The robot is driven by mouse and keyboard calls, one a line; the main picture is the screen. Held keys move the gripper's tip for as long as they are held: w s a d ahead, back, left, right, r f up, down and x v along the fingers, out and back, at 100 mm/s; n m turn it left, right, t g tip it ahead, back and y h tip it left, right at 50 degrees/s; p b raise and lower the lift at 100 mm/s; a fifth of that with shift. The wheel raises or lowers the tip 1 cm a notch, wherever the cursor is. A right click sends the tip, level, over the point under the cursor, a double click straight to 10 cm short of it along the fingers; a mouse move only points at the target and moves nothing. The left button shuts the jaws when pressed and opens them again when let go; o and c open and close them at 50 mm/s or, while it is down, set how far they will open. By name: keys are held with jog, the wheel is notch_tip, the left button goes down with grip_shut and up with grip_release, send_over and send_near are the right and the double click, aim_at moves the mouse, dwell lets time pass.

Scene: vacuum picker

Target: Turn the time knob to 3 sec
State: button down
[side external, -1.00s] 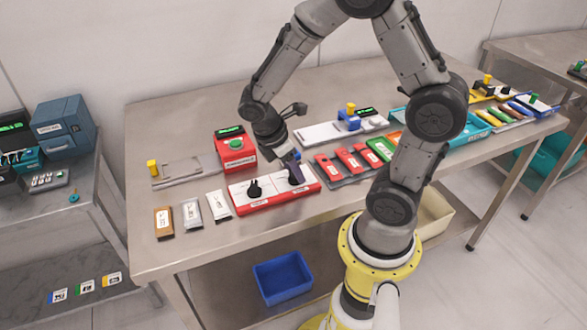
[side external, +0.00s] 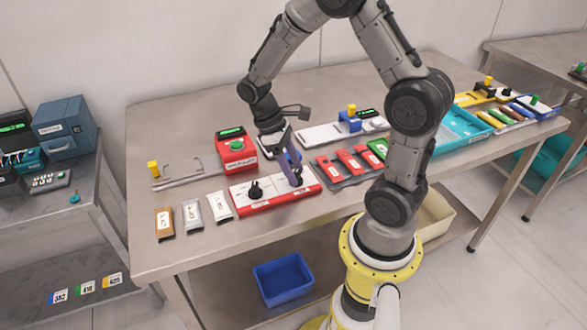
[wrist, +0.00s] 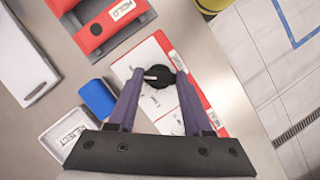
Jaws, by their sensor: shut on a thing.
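The red and white knob panel (side external: 272,197) lies on the steel table with two black knobs. My gripper (side external: 295,180) is at the right-hand knob (side external: 299,181), with its purple fingers on either side and partly covering it. The left-hand knob (side external: 254,189) stands free. In the wrist view my fingertips (wrist: 160,76) are shut on the right-hand knob (wrist: 159,78), whose white pointer mark points left in the picture. The panel's dial marks and labels are too small to read, so I cannot tell the set value.
Behind the panel is a red box (side external: 237,156) with a green button and a display. Several pouches (side external: 191,212) lie to the left of the panel. A dark tray with red packets (side external: 349,160) lies to the right. The table front is clear.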

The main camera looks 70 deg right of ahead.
jog(key=shift+r+m, duration=0.1)
jog(key=shift+m, duration=0.5)
jog(key=shift+c, duration=1.6)
grip_release()
jog(key=v, duration=1.3)
jog(key=shift+w+d+r, duration=0.15)
jog(key=shift+d+r, duration=0.1)
jog(key=shift+r, duration=0.1)
